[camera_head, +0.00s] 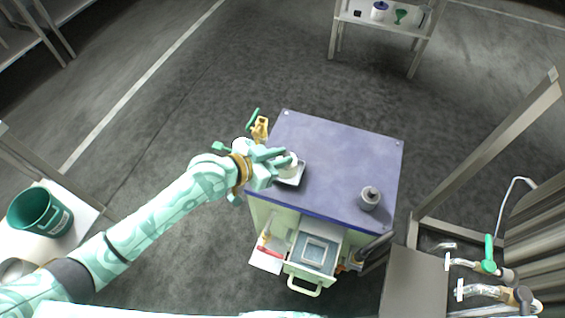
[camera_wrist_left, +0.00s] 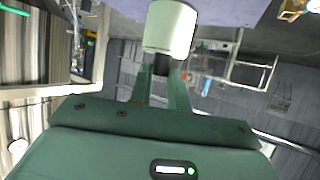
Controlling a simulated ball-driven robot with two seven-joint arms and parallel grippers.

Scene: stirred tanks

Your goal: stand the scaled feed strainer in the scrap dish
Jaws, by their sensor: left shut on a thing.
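My left gripper (camera_head: 276,162) reaches in from the left over the blue cabinet top. It is shut on a pale, whitish cylindrical piece, which I take to be the feed strainer (camera_head: 291,159). In the left wrist view, the strainer (camera_wrist_left: 171,28) sits at the fingertips as a smooth, pale cylinder. The fingers and strainer hide part of the dish. I cannot tell whether the strainer touches it. My right gripper is not in view.
A grey lidded pot (camera_head: 369,198) stands at the right of the cabinet top (camera_head: 335,160), whose middle is clear. An open drawer (camera_head: 304,283) sticks out below. Taps (camera_head: 489,264) are at the right, a green bucket (camera_head: 40,212) at the left.

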